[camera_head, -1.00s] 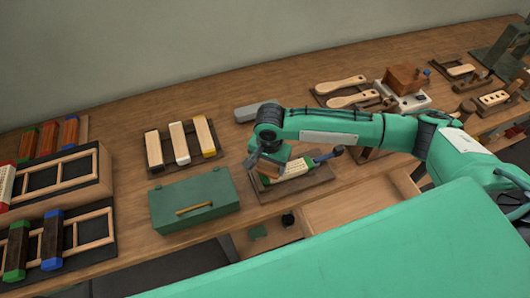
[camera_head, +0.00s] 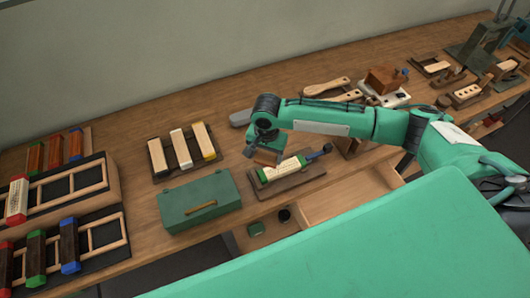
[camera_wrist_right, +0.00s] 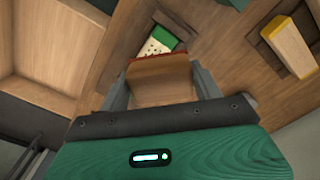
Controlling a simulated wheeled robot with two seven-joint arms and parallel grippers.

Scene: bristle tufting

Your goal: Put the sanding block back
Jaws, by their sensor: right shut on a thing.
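My right gripper (camera_head: 264,152) is shut on the sanding block (camera_head: 267,157), a small wooden block with a reddish-brown face. The block also shows between the fingers in the right wrist view (camera_wrist_right: 160,83). The gripper holds it just behind the green-ended, perforated brush block (camera_head: 284,168), which lies on a brown wooden tray (camera_head: 291,182). In the right wrist view the brush block (camera_wrist_right: 157,42) shows beyond the held block. I cannot tell whether the held block touches the tray or the table. My left gripper does not show.
A green toolbox (camera_head: 200,201) stands to the left of the tray. Behind it, a rack (camera_head: 167,174) holds pale blocks. Racks with coloured-end blocks are at far left. An open drawer (camera_head: 330,198) is in front. Wooden brush handles (camera_head: 327,88) lie at the back right.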

